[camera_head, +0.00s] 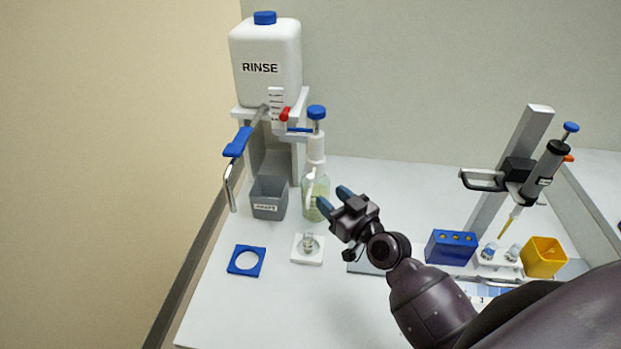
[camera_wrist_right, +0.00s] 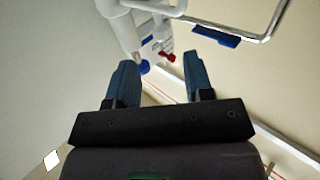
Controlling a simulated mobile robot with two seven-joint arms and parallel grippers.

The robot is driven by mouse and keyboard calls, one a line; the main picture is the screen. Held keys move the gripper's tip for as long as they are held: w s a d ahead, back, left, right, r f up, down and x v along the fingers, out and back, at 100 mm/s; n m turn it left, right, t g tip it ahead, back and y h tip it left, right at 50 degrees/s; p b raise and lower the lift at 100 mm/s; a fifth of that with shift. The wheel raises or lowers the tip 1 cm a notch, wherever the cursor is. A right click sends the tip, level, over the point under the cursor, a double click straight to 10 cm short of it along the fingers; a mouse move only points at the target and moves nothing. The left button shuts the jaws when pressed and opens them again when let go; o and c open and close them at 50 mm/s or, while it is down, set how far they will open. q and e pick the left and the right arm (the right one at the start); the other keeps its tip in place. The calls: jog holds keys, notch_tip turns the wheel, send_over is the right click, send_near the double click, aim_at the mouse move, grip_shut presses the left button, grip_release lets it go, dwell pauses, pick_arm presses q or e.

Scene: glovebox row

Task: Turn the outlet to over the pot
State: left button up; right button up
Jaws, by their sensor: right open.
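The outlet (camera_head: 231,188) is a bent metal pipe with a blue sleeve (camera_head: 237,141), swung out to the left from the white RINSE tank (camera_head: 265,62). Its downward end hangs left of the grey bin, away from the small glass pot (camera_head: 308,241) on a white square base. The pipe (camera_wrist_right: 273,22) and its blue sleeve (camera_wrist_right: 214,36) show at the upper right of the right wrist view. My right gripper (camera_head: 335,200) is open and empty, right of the pump bottle and behind the pot; its fingers (camera_wrist_right: 160,80) are spread. My left gripper is not in view.
A grey bin (camera_head: 269,199) and a pump bottle (camera_head: 316,190) with a blue cap stand below the tank. A red tap lever (camera_head: 285,114) is on the tank. A blue square ring (camera_head: 247,261) lies at front left. A pipette stand (camera_head: 510,170), blue block (camera_head: 451,247) and yellow box (camera_head: 543,257) stand right.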

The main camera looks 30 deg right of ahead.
aim_at(311, 180)
jog(key=w, duration=0.2)
jog(key=w+a, duration=0.1)
jog(key=w, duration=0.5)
jog(key=shift+w+a, duration=0.25)
jog(key=shift+a, duration=0.1)
jog(key=shift+c, duration=0.5)
grip_shut()
